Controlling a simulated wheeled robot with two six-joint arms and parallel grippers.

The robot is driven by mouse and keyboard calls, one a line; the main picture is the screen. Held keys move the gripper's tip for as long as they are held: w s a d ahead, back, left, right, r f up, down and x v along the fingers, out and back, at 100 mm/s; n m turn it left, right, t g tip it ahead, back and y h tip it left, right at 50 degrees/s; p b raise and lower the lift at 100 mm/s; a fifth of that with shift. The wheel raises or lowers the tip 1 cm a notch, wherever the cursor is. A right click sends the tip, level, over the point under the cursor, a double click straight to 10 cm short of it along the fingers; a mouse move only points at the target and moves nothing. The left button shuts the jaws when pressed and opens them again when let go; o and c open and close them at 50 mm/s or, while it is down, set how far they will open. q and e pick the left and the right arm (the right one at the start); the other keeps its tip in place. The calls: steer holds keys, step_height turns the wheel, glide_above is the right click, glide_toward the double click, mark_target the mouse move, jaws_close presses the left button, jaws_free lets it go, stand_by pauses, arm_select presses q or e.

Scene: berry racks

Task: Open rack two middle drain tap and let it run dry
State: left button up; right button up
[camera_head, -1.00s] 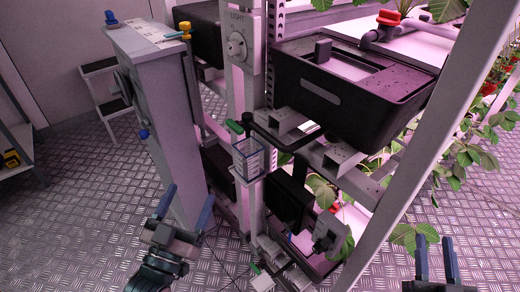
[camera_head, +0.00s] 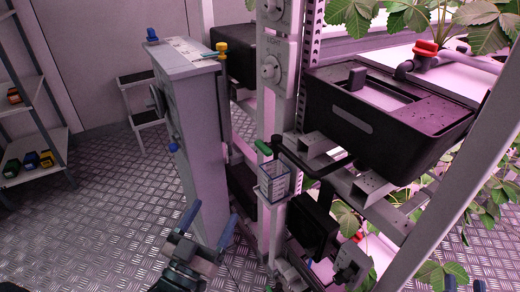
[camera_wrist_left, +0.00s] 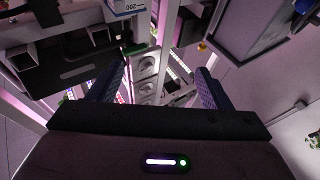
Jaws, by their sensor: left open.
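A green tap handle (camera_head: 263,147) is on a black pipe at the front of the rack, below the black tank (camera_head: 385,115). A clear graduated cup (camera_head: 273,183) sits just under that handle, against the post. I cannot read a rack number or tell whether the tap runs. My left gripper (camera_head: 207,226) is open and empty, left of and below the cup, apart from it. In the left wrist view a cup marked 200 (camera_wrist_left: 124,6) shows at the top edge, beyond the open fingers (camera_wrist_left: 158,85).
A grey cabinet (camera_head: 195,135) stands left of the post, close to my left gripper. A slanted rack leg (camera_head: 450,190) crosses the right side. A red valve (camera_head: 425,48) is above the tank. Light knobs (camera_head: 271,67) are on the post. Open metal floor (camera_head: 100,205) lies at left.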

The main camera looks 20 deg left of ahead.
mark_target(260, 148)
arm_select(q)
steer(key=shift+r, duration=0.1)
